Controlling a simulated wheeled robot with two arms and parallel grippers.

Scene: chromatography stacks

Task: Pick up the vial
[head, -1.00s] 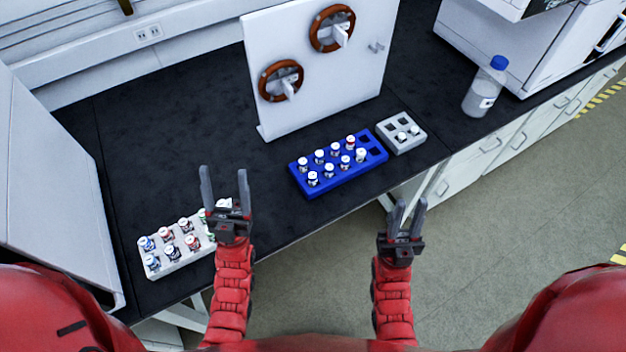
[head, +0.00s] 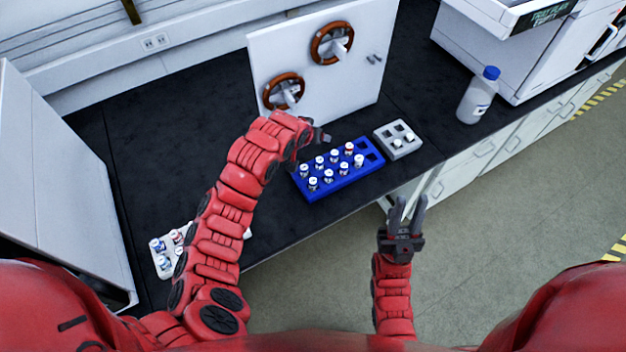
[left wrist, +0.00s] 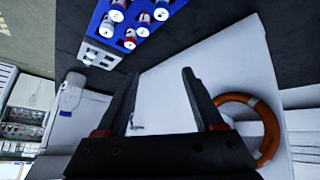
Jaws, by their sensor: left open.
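Several white-capped vials (head: 334,155) stand upright in a blue rack (head: 318,196) at the middle of the bench. The frames do not single out one vial. The blue rack also shows at the top of the left wrist view (left wrist: 100,14). My left gripper (left wrist: 158,78) is open and empty, with vials beyond its fingertips in that view. My right gripper (head: 409,208) is open and empty, in front of the bench edge.
A grey block (head: 405,152) with two white-capped vials sits right of the blue rack. A white panel (head: 345,85) with brown rings stands behind. My left arm partly hides a white rack (head: 165,268) of vials at left. A blue-capped bottle (head: 474,102) stands at right.

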